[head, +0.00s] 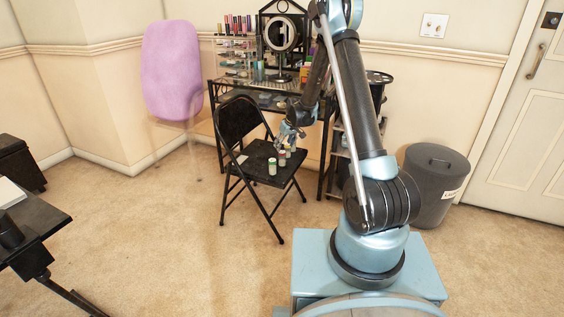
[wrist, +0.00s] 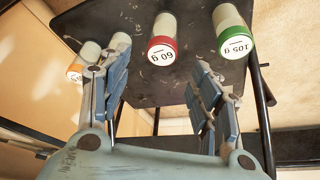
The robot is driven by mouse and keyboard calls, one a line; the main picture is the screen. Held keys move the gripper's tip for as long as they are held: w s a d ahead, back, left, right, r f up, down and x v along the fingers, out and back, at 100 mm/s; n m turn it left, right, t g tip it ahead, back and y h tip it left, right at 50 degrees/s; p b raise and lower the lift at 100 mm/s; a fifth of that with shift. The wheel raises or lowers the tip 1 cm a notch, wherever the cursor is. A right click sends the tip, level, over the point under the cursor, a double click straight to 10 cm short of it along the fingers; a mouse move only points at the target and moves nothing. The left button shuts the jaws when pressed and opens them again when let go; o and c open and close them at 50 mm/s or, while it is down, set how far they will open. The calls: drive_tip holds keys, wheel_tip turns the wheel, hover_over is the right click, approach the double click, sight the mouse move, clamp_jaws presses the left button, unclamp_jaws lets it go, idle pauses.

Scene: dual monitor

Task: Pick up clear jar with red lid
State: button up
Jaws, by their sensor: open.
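The clear jar with the red lid (wrist: 162,48) lies between my open fingers in the wrist view, its lid marked "60 g" and facing the camera. It is on the black chair seat (wrist: 190,88). My gripper (wrist: 161,62) is open, with one finger on each side of the jar and no visible grip on it. In the head view, my gripper (head: 290,138) is over the back right of the chair seat (head: 258,160).
A green-lidded jar (wrist: 234,42) is right of the red one, beyond my right finger. An orange-lidded jar (wrist: 75,70) is at the left, partly behind my left finger. The chair backrest (head: 240,119), vanity table (head: 262,92) and grey bin (head: 434,185) are nearby.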

sight(282, 151)
drive_tip(key=x, duration=0.5)
drive_tip(key=shift+w+a+f, duration=0.1)
drive_tip(key=shift+f, duration=0.3)
drive_tip(key=shift+s+x, duration=0.1)
drive_tip(key=shift+x, duration=1.25)
drive_tip(key=shift+s+x, duration=0.15)
drive_tip(key=shift+x, duration=1.15)
drive_tip(key=shift+f, duration=0.15)
drive_tip(key=c, duration=1.2)
